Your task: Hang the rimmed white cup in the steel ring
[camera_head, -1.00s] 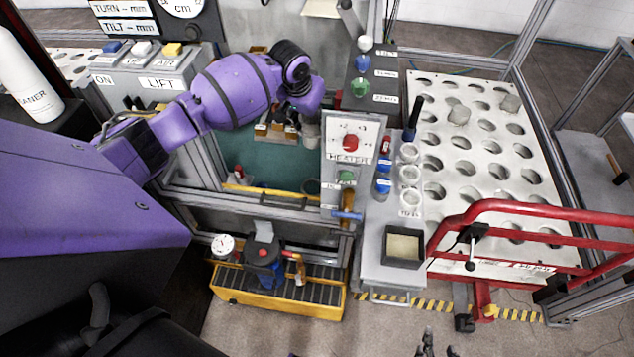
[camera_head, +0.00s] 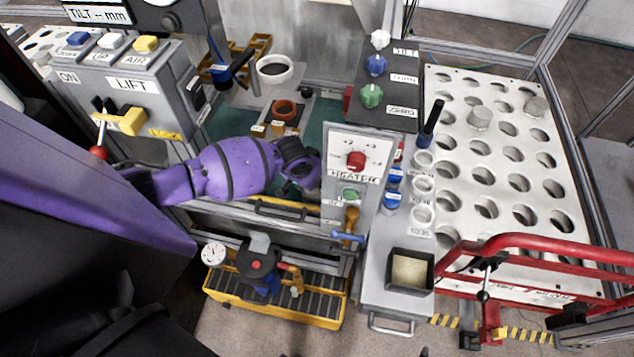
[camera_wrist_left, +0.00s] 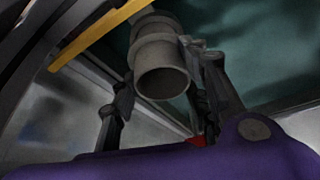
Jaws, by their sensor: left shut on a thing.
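The rimmed cup (camera_wrist_left: 157,52) looks grey-white in the left wrist view, with a raised band around it and its round end facing the camera. My left gripper (camera_wrist_left: 166,82) is shut on it, one finger on each side. In the head view my left gripper (camera_head: 292,190) is low over the green-floored bay, left of the heater panel; the wrist hides most of the fingers and the held cup. I cannot make out the steel ring clearly; that part of the bay is covered by my wrist. My right gripper is not in view.
The heater panel (camera_head: 354,160) stands close to the right of my left wrist. A white round vessel with dark inside (camera_head: 274,69) and a copper-coloured ring (camera_head: 285,110) are behind. A yellow bar and front rail (camera_head: 268,208) lie in front. The lift box (camera_head: 135,85) is left.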

